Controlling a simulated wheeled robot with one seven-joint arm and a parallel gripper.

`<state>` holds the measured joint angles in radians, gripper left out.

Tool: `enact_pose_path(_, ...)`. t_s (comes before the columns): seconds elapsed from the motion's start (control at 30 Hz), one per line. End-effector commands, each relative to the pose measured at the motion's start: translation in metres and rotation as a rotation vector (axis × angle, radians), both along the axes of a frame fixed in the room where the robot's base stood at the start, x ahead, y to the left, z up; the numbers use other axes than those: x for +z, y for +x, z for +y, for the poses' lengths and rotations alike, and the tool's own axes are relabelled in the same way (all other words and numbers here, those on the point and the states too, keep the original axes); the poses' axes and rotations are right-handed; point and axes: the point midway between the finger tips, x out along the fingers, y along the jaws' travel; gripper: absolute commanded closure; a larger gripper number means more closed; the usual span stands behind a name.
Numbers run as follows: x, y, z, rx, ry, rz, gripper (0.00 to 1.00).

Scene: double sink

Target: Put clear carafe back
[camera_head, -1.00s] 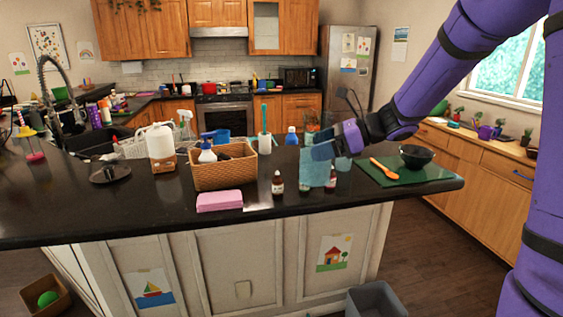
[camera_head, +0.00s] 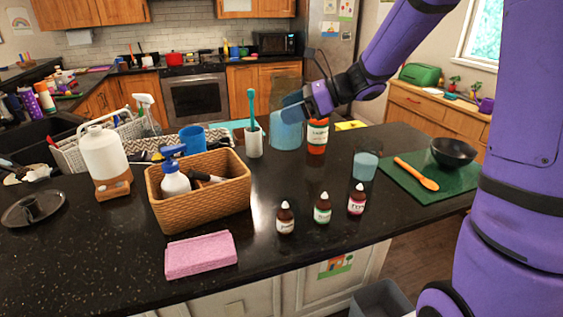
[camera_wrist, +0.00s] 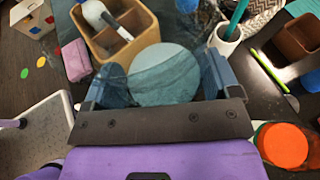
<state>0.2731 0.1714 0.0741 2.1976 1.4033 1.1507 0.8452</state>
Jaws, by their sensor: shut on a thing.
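The clear carafe (camera_head: 286,132) is see-through and holds teal liquid. My gripper (camera_head: 293,104) is shut on it. In the head view it shows over the back of the dark island counter, between the white cup with a teal brush and an orange-red bottle. I cannot tell whether its base touches the counter. In the wrist view the carafe (camera_wrist: 165,76) sits between the two blue-grey fingers of my gripper (camera_wrist: 160,82), with the teal liquid seen as a disc.
The orange-red bottle (camera_head: 317,138) stands right beside the carafe, and the brush cup (camera_head: 254,142) to its left. A glass with teal liquid (camera_head: 366,166), small dropper bottles (camera_head: 322,208), a wicker caddy (camera_head: 200,205) and a green board (camera_head: 428,182) are on the counter (camera_head: 270,262).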

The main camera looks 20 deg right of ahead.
Motion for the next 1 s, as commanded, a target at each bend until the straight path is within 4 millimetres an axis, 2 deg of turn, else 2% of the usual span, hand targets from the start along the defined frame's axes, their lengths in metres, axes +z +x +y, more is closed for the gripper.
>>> enact_pose_path(0.3,-0.049,0.000,0.000,-0.001,0.002,0.004,0.63)
enact_pose_path(0.47,-0.059,0.000,0.000,-0.001,0.002,0.001,0.63)
enact_pose_path(0.8,-0.095,0.000,0.000,0.000,0.002,0.002,0.63)
enact_pose_path(1.0,-0.096,0.000,0.000,0.000,0.001,0.000,0.63)
